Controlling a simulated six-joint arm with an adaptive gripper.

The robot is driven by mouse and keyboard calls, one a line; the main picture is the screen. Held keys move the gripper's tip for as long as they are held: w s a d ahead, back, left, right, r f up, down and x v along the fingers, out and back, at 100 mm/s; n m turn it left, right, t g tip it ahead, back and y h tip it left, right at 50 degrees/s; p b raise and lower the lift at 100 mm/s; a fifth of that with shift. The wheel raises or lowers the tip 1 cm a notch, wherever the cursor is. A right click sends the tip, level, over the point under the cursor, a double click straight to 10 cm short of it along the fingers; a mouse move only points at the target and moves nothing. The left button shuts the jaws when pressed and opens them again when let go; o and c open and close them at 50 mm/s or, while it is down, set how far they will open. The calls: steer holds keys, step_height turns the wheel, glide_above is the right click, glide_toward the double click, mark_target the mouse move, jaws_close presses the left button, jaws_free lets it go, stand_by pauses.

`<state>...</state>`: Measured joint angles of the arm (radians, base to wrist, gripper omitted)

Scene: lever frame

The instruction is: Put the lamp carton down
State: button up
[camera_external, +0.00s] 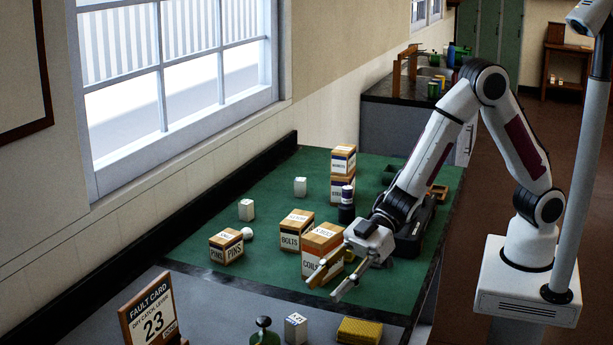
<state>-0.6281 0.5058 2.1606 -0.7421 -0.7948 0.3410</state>
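My gripper (328,290) is at the front right of the green bench top, beside the COILS box. Its fingers look spread apart, with no carton visible between them. I cannot read "lamp" on any box. Small white cartons stand on the green top at the left (246,210) and farther back (300,187). Another white carton (295,328) with dark marks stands on the grey surface in front. Which of these is the lamp carton I cannot tell. A small white rounded thing (247,233) lies beside the left carton.
Boxes marked PINS (226,247), BOLTS (296,230) and COILS (322,249) stand near the gripper. Two stacked boxes (343,174) and a dark cylinder (346,205) stand behind. A fault card (152,315) and yellow block (359,331) are in front. The green top's left back is clear.

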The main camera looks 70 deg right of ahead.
steer(key=shift+s+d+r, duration=0.2)
steer(key=shift+s+d, duration=0.1)
steer(key=shift+d, duration=0.3)
stand_by(0.5)
